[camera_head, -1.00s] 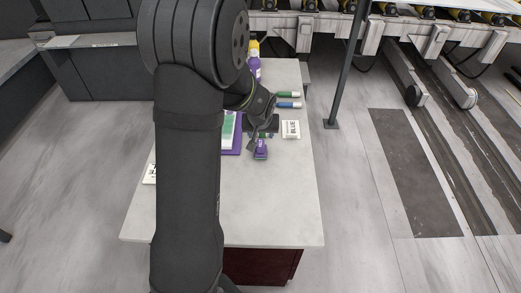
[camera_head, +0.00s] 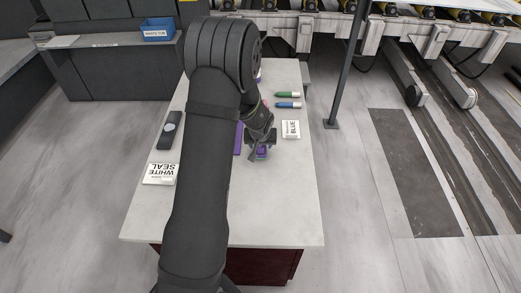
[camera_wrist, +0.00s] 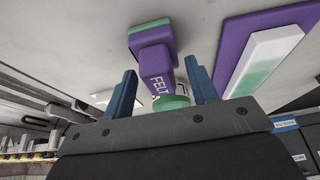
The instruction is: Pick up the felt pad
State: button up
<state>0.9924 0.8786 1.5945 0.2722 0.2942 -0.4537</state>
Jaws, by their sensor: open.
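The felt pad (camera_wrist: 152,58) is a purple block with a green layer and the word FELT on it. It lies on the slab-topped table, and the wrist view shows it between and beyond my blue fingertips. In the head view the felt pad (camera_head: 262,154) is a small purple patch, partly hidden by my gripper (camera_head: 259,141). My gripper (camera_wrist: 161,65) is open, with a finger on either side of the pad's near part. I cannot tell whether the fingers touch it.
A purple board (camera_wrist: 228,50) with a white and green block (camera_wrist: 275,58) lies beside the pad. The table (camera_head: 285,205) also holds a BLUE card (camera_head: 291,129), green and blue markers (camera_head: 288,105), a dark tool (camera_head: 170,130) and a WHITE SEAL box (camera_head: 160,174). The front right is clear.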

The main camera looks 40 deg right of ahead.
jog(key=shift+c, duration=0.2)
grip_shut()
jog(key=shift+r, duration=0.1)
notch_tip(320, 180, up, 4)
jog(key=s+d+r, duration=0.1)
jog(key=s+r, duration=0.5)
jog(key=s, duration=0.5)
jog(key=shift+s+r, duration=0.3)
jog(key=shift+r, duration=0.1)
